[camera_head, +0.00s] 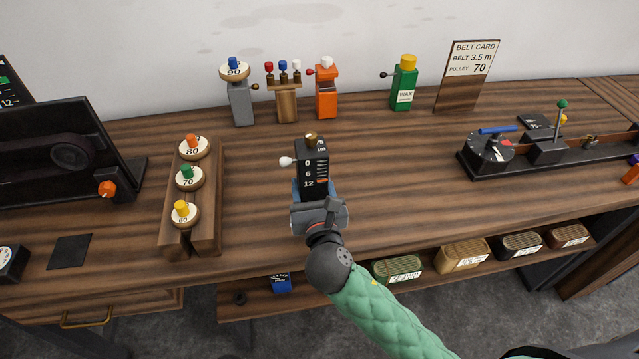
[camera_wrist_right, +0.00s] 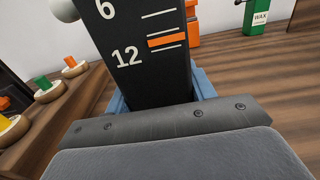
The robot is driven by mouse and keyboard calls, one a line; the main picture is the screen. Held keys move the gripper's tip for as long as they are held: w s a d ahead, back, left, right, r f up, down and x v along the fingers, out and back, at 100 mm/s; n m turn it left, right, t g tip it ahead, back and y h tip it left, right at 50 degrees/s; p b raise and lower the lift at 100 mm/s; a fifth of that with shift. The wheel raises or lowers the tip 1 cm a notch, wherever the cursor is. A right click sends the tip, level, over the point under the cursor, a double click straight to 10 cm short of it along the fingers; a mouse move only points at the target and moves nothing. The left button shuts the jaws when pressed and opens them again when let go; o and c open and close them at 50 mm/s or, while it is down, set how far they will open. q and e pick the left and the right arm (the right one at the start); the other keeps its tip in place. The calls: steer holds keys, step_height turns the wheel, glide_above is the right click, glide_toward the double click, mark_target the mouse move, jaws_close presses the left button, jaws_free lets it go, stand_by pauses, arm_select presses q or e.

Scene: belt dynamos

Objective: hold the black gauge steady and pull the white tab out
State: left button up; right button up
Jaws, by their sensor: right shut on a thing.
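The black gauge (camera_head: 314,167) stands upright on the bench in the middle of the head view. It has white numbers, orange marks, a brass knob on top and a white tab (camera_head: 286,161) sticking out of its left side. In the right wrist view the gauge (camera_wrist_right: 150,85) fills the middle, and part of the white tab (camera_wrist_right: 65,10) shows at the top left. My right gripper (camera_head: 315,192) is shut on the lower part of the gauge from the front; its blue fingers (camera_wrist_right: 205,85) sit at the gauge's sides. My left gripper is not in view.
A wooden rack (camera_head: 208,225) with numbered pulleys stands to the left. Behind are a grey post (camera_head: 240,105), an orange device (camera_head: 326,98) and a green wax bottle (camera_head: 403,88). A black dynamo rig (camera_head: 545,160) is at the right. The bench between gauge and rack is clear.

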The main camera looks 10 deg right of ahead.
steer(key=shift+w+a+f, duration=0.5)
steer(key=shift+a+f, duration=0.25)
steer(key=shift+w+a+f, duration=0.45)
steer(key=shift+a+f, duration=0.25)
steer(key=shift+a, duration=0.05)
steer(key=shift+w+a+f, duration=0.4)
steer(key=shift+a+f, duration=0.2)
steer(key=shift+f, duration=0.05)
steer(key=shift+w+a+f, duration=0.4)
steer(key=shift+a+f, duration=0.2)
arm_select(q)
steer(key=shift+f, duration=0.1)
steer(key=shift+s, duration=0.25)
arm_select(e)
steer(key=shift+f, duration=0.45)
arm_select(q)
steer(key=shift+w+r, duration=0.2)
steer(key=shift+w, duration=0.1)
arm_select(e)
steer(key=shift+f, duration=0.15)
arm_select(q)
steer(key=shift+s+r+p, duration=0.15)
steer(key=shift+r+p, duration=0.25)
steer(key=shift+p, duration=0.1)
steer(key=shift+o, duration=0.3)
arm_select(e)
steer(key=shift+f, duration=0.15)
